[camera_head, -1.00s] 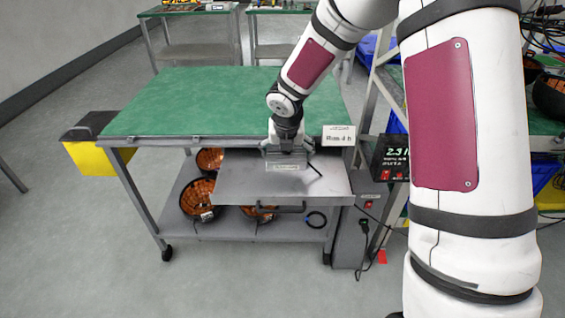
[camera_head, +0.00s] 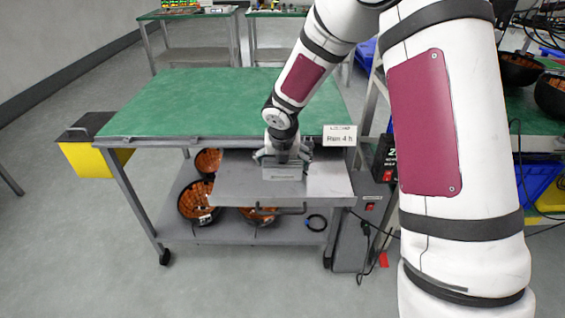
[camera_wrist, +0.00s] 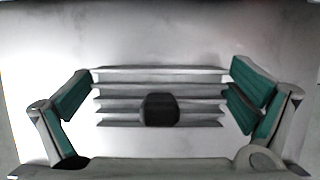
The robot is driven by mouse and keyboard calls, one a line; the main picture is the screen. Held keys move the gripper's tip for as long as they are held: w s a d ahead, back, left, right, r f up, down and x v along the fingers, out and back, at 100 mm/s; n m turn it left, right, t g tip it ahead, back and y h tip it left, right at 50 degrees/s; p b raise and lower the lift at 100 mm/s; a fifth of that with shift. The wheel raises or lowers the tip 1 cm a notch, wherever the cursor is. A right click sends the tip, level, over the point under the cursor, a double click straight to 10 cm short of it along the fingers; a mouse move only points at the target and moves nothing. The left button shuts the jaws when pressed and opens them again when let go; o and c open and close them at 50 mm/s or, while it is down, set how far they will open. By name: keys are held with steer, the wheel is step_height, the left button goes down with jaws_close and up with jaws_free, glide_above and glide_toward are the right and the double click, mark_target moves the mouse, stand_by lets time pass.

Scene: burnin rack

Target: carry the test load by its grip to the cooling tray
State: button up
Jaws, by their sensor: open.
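The test load, a grey finned block (camera_head: 284,173), sits on a pulled-out grey shelf (camera_head: 235,182) under the green bench top. In the wrist view the block (camera_wrist: 112,95) shows its fins, with a dark rounded grip (camera_wrist: 160,110) in the middle. My gripper (camera_head: 283,158) is open above the block. In the wrist view my gripper's (camera_wrist: 160,72) green-padded fingers stand wide apart, one on each side of the block, with gaps between pads and fins. The grip is between the fingers and not held. I cannot tell which surface is the cooling tray.
The green bench top (camera_head: 200,100) is clear. A white sign (camera_head: 339,135) stands at its right front corner. A yellow bin (camera_head: 90,157) hangs at the left. Round black-and-orange parts (camera_head: 196,203) lie on the lower shelf. A grey power box (camera_head: 350,235) stands right.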

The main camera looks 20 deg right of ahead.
steer(key=p+v, duration=0.5)
steer(key=v, duration=0.7)
steer(key=s+d+r+m+g+h, duration=0.1)
steer(key=s+d+r+m, duration=0.1)
steer(key=s+r+m, duration=0.55)
steer(key=s+d+r+m+h, duration=0.1)
steer(key=s+d+r+m, duration=0.1)
steer(key=s+r+m, duration=0.5)
steer(key=s+a+m+y, duration=0.1)
steer(key=s+m, duration=0.8)
steer(key=s, duration=0.3)
steer(key=s+a+m+g+y, duration=0.1)
steer(key=s+a+m+y, duration=0.1)
steer(key=s+m, duration=0.7)
steer(key=s, duration=0.3)
steer(key=shift+a+f+y, duration=0.3)
steer(key=shift+f, duration=0.05)
steer(key=shift+r, duration=0.1)
